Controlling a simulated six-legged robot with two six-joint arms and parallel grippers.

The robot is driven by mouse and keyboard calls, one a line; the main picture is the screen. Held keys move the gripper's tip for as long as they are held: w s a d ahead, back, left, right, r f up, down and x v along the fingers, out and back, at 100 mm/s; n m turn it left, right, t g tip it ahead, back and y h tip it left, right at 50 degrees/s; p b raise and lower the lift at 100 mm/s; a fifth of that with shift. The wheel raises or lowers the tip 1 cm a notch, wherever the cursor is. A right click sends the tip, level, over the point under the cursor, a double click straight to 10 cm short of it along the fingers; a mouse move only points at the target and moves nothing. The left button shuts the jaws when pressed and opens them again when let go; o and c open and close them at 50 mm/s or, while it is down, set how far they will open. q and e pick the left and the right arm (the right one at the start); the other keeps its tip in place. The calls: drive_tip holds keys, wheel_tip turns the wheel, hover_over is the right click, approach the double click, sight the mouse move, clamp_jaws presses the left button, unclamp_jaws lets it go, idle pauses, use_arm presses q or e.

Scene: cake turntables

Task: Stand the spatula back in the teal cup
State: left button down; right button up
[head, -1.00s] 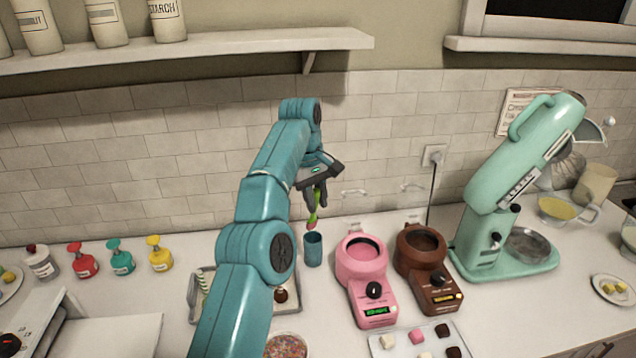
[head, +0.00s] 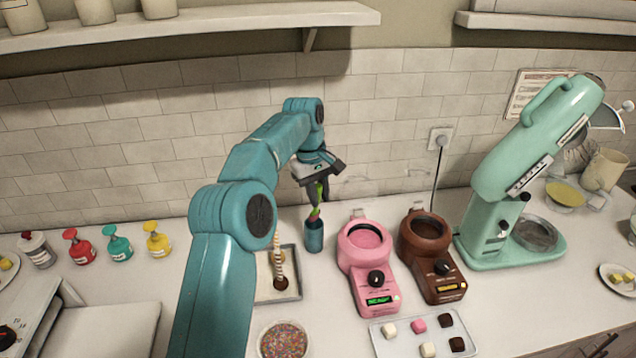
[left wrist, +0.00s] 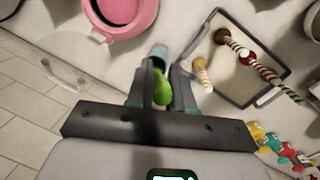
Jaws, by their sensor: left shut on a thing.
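The teal cup (head: 314,238) stands upright on the counter near the wall, left of the pink melting pot. My left gripper (head: 318,197) is above the cup and shut on the green spatula (head: 316,212), which hangs down nearly upright. The spatula's lower end is at the cup's mouth; whether it is inside the rim I cannot tell. In the left wrist view the spatula (left wrist: 161,91) is between the fingers, with the cup (left wrist: 158,52) just beyond. The cup's inside is hidden. My right gripper is out of view.
The pink pot (head: 367,262) and a brown pot (head: 428,255) stand right of the cup. A tray (head: 292,294) with a striped stick is left of it. A sprinkle bowl (head: 283,340) is in front. The tiled wall is close behind.

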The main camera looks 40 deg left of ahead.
use_arm(q)
wheel_tip(320, 180, down, 8)
drive_tip(key=b, duration=0.5)
drive_tip(key=shift+a+f, duration=0.15)
drive_tip(key=shift+a, duration=0.1)
drive_tip(key=c, duration=0.9)
unclamp_jaws()
drive_tip(key=shift+d, duration=0.1)
drive_tip(key=shift+s, duration=0.1)
drive_tip(key=r+p, duration=0.1)
drive_tip(key=r, duration=0.3)
drive_tip(key=a+r+p, duration=0.1)
drive_tip(key=r, duration=0.3)
drive_tip(key=s+r+p, duration=0.1)
drive_tip(key=r+p, duration=0.1)
drive_tip(key=r, duration=0.2)
drive_tip(key=shift+s+a, duration=0.1)
drive_tip(key=shift+a, duration=0.2)
